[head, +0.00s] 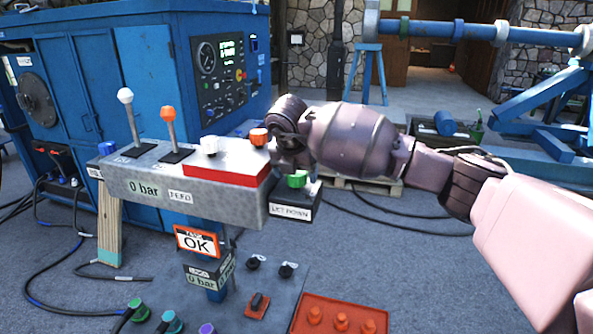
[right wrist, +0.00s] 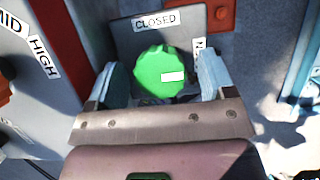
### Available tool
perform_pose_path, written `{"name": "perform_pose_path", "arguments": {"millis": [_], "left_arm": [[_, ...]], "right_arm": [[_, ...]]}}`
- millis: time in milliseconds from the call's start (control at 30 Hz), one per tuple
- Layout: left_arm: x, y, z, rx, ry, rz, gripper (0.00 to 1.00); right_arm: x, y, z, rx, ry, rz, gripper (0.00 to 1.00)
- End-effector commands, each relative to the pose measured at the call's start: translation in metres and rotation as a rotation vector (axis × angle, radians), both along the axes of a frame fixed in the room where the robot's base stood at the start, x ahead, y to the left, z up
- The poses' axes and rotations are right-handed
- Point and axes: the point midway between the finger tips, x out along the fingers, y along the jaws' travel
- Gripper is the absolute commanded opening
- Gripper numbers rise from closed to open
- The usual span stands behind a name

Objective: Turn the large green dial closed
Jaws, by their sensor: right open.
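The green dial (head: 298,179) sits on a small dark box at the right end of the grey console. In the right wrist view the dial (right wrist: 161,72) shows a scalloped edge and a white mark pointing to the right. A "CLOSED" label (right wrist: 155,22) is above it, and a partly hidden label is at its right. My right gripper (right wrist: 166,82) is open, with one finger on each side of the dial. A gap shows between the dial and each finger. In the head view the right gripper is above the dial, its fingers mostly hidden. My left gripper is not in view.
The grey console (head: 190,195) carries a white-knobbed lever (head: 129,112), an orange-knobbed lever (head: 169,130), a white knob (head: 209,146) and an orange knob (head: 259,137) by a red panel. Blue cabinets stand behind. Cables lie on the floor, and a lower panel (head: 235,310) is in front.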

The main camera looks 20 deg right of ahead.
Motion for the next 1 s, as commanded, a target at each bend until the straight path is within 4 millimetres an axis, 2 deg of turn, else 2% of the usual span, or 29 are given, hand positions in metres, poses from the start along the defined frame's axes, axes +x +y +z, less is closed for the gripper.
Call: {"name": "perform_pose_path", "arguments": {"millis": [367, 700, 1000], "left_arm": [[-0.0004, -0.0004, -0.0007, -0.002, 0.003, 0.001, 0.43], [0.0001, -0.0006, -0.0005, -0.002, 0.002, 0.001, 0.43], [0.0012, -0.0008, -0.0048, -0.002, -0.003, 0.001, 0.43]], "right_arm": [[0.0016, -0.0006, -0.0047, 0.000, 0.000, 0.002, 0.76], [0.0016, -0.0008, -0.0045, 0.000, -0.001, 0.001, 0.27], [0.0017, -0.0016, -0.0054, -0.001, -0.002, 0.039, 0.27]]}}
